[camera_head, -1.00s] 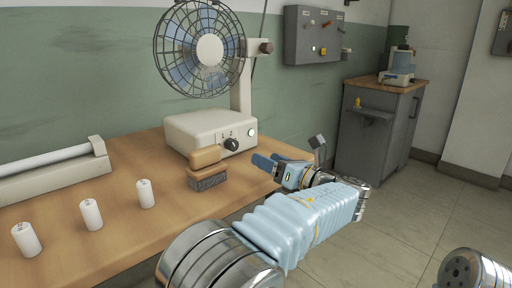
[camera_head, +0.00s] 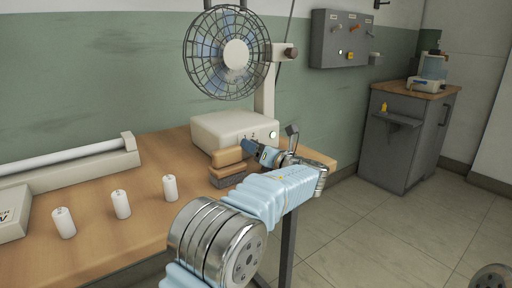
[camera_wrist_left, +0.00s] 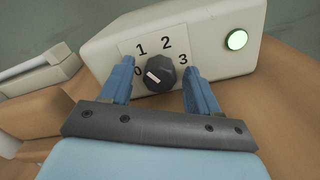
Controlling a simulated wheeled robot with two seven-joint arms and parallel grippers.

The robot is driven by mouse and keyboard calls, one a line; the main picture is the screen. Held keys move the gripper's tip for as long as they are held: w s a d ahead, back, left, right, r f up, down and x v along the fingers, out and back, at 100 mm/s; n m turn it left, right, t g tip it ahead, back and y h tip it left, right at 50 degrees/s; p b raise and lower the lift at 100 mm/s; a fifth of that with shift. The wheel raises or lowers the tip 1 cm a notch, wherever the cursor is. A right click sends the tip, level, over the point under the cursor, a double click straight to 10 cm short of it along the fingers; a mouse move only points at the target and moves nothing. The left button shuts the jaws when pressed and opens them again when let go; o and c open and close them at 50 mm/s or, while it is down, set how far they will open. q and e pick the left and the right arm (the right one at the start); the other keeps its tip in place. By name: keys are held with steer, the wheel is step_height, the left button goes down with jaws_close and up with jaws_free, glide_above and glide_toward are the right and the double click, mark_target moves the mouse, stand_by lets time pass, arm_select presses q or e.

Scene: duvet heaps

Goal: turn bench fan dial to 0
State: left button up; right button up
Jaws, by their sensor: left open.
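The bench fan (camera_head: 228,130) stands at the back of the wooden bench, with a pale base and a wire cage. In the left wrist view its black dial (camera_wrist_left: 160,74) sits on a front plate marked 0, 1, 2 and 3. A white mark on the dial lies on its left side, near the 0; its exact setting is hard to tell. My left gripper (camera_wrist_left: 157,80) is open, its blue fingers on either side of the dial; I cannot tell if they touch it. In the head view the left gripper (camera_head: 256,150) hides the dial. My right gripper is out of view.
A green lamp (camera_wrist_left: 236,39) glows right of the dial. A wooden-backed brush (camera_head: 228,170) lies close beside my left gripper. Several white cylinders (camera_head: 121,204) stand on the bench (camera_head: 150,215). A grey cabinet (camera_head: 400,140) stands right, past open floor.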

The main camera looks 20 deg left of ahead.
arm_select(q)
steer(key=shift+w+a, duration=0.2)
steer(key=shift+a, duration=0.05)
steer(key=c, duration=1)
steer(key=shift+c, duration=0.2)
